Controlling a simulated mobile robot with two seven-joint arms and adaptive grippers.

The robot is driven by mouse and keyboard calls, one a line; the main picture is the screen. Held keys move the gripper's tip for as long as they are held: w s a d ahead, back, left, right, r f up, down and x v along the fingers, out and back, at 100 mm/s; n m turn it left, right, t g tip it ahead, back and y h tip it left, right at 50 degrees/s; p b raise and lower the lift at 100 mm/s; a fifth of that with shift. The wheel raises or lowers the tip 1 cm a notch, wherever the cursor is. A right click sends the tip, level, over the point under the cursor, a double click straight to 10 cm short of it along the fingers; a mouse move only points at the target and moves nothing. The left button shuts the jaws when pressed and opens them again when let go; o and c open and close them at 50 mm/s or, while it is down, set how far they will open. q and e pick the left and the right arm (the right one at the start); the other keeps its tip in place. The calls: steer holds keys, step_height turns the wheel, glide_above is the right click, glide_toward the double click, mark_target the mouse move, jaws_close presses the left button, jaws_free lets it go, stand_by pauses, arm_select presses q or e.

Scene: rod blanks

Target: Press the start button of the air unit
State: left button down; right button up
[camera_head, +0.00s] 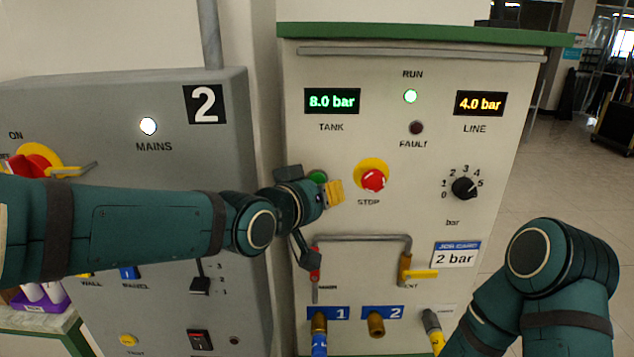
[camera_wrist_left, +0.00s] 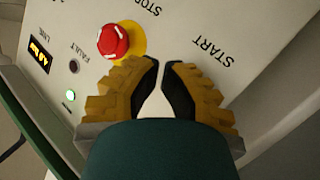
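The air unit (camera_head: 470,60) is a pale panel with a green top. Its green start button (camera_head: 317,177) shows partly above my left gripper (camera_head: 335,193) in the head view. The gripper's yellow fingers are in front of the panel, just right of and below the button; contact cannot be told. In the left wrist view the gripper (camera_wrist_left: 161,64) has its fingertips together with nothing held. The START label (camera_wrist_left: 213,50) shows beyond them; the button is hidden behind the fingers. The RUN lamp (camera_head: 410,96) glows green. My right gripper is out of view.
The red stop button (camera_head: 373,180) on its yellow ring sits close right of my left gripper. A pressure knob (camera_head: 464,187), pipe handle (camera_head: 419,273) and hose ports (camera_head: 376,325) are on the panel. A grey mains cabinet (camera_head: 150,90) stands at left, behind my left arm.

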arm_select(q)
steer(key=s, duration=0.4)
steer(key=shift+s, duration=0.15)
stand_by(0.6)
